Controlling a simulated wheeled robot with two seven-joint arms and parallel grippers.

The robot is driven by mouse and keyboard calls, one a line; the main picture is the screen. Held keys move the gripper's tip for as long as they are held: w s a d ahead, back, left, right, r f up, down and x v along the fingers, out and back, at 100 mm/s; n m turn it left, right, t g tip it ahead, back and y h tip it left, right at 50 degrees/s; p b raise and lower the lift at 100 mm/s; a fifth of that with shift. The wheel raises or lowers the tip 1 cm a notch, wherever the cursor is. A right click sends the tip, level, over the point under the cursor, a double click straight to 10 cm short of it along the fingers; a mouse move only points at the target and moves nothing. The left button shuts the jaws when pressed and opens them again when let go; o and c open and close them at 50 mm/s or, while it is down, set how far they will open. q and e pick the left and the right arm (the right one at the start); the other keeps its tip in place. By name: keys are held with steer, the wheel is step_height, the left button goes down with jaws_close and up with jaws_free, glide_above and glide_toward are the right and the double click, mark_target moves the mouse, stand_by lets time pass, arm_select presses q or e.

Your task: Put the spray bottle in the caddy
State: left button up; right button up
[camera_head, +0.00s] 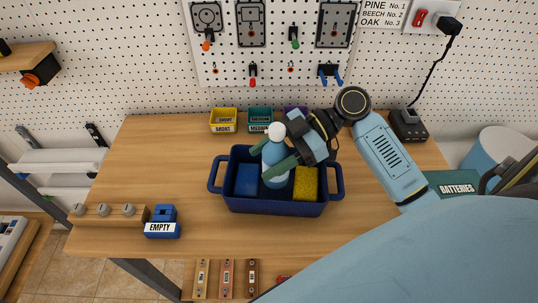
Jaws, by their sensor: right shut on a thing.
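The spray bottle (274,160), blue with a white top, is upright at the dark blue caddy (275,207). My right gripper (272,158) is shut on the bottle, with its green fingers on either side of it. The bottle's lower part shows between a blue block (246,181) on the left and a yellow sponge (306,182) on the right. I cannot tell if its base touches the caddy floor. The caddy stands on the wooden table with a handle at each end. My left gripper is not in view.
Small yellow (223,120) and teal (260,119) bins stand behind the caddy. A blue box marked EMPTY (162,225) and a wooden block with round metal pieces (107,213) are at the front left. A black charger (408,126) sits back right.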

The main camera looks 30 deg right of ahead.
steer(key=shift+f, duration=0.3)
steer(key=o, duration=1.1)
steer(key=shift+r, duration=0.15)
steer(key=shift+r, duration=0.25)
steer(key=shift+r+p, duration=0.45)
steer(key=shift+p, duration=0.1)
steer(key=v, duration=0.6)
steer(key=b+v, duration=0.1)
steer(key=v, duration=0.5)
steer(key=shift+f, duration=0.25)
